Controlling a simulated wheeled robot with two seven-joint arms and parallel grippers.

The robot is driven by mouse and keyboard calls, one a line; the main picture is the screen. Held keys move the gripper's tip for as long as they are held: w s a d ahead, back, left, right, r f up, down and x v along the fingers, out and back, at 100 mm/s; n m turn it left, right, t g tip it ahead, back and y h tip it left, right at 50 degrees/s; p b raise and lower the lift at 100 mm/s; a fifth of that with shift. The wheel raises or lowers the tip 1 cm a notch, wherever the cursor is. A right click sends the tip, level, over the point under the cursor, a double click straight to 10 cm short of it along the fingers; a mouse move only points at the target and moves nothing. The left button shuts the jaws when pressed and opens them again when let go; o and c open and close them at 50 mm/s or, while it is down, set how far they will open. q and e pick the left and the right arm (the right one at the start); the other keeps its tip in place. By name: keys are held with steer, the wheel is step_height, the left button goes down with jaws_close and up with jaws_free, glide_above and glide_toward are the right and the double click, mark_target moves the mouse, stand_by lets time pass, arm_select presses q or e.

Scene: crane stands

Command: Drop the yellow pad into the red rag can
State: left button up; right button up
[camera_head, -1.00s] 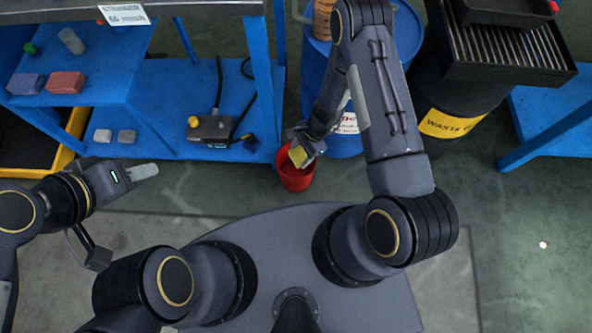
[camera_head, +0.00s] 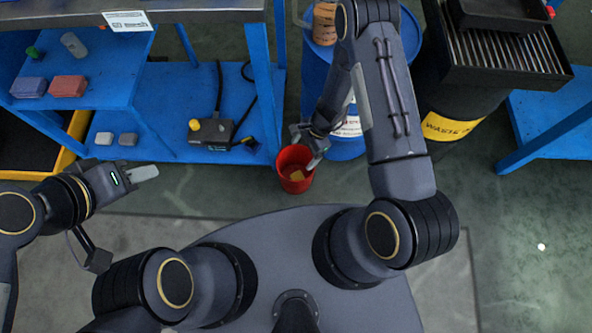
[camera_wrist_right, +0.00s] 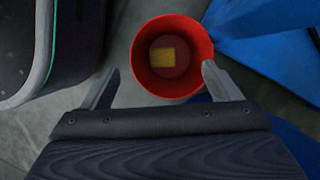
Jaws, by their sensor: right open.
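The yellow pad (camera_head: 297,175) lies inside the red rag can (camera_head: 283,160), which stands on the floor. The right wrist view shows the yellow pad (camera_wrist_right: 163,57) at the bottom of the red can (camera_wrist_right: 140,72). My right gripper (camera_head: 310,152) is above the can's right rim in the head view. Its fingers (camera_wrist_right: 158,88) are spread apart and empty in the wrist view. My left gripper (camera_head: 144,173) is at the left, away from the can; the gap between its fingers cannot be made out.
A blue bench (camera_head: 170,85) stands at the left with several small blocks and a black device with a yellow knob (camera_head: 212,130). A blue drum (camera_head: 345,145) stands just behind the can. A black waste drum (camera_head: 450,120) is at the right.

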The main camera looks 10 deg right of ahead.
steer(key=p+v, duration=0.1)
steer(key=v, duration=0.3)
steer(key=shift+d+r, duration=0.15)
steer(key=shift+r, duration=0.2)
